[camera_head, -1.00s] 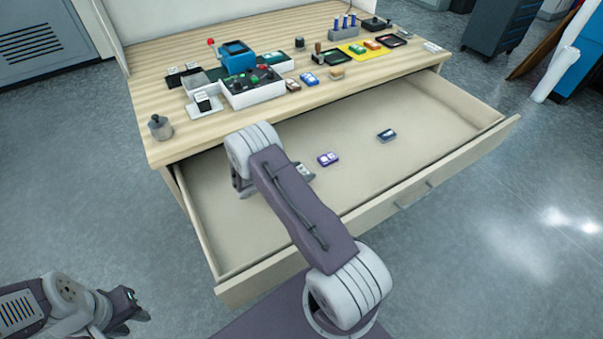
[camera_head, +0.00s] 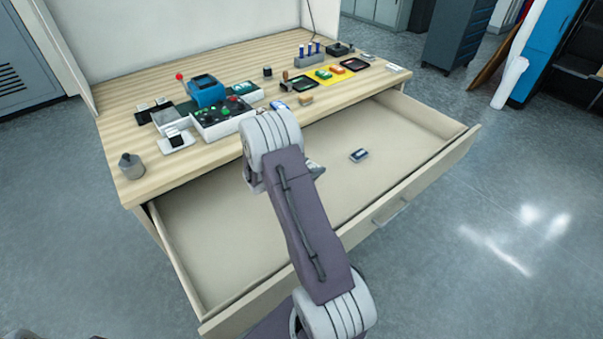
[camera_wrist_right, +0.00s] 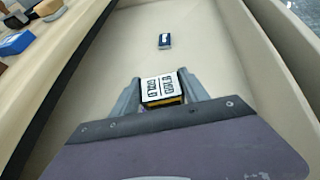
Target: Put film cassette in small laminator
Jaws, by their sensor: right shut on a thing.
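My right gripper (camera_head: 315,169) is over the open drawer, partly hidden behind my own arm in the head view. In the right wrist view my right gripper (camera_wrist_right: 161,92) is shut on a small block with a white label, black print and a yellow edge, which looks like a film cassette (camera_wrist_right: 161,87). I cannot tell whether it touches the drawer floor. A second, dark blue cassette with a pale label (camera_head: 360,155) lies in the drawer, and it also shows ahead in the right wrist view (camera_wrist_right: 165,41). A small blue machine (camera_head: 207,91), perhaps the small laminator, stands on the tabletop. My left gripper is out of view.
The drawer (camera_head: 230,240) is pulled out, its floor mostly bare. On the table (camera_head: 110,125) are a control box (camera_head: 222,122), a metal weight (camera_head: 131,166), a wooden block (camera_head: 305,99) and a yellow mat (camera_head: 348,76). The table's front edge lies beyond the drawer.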

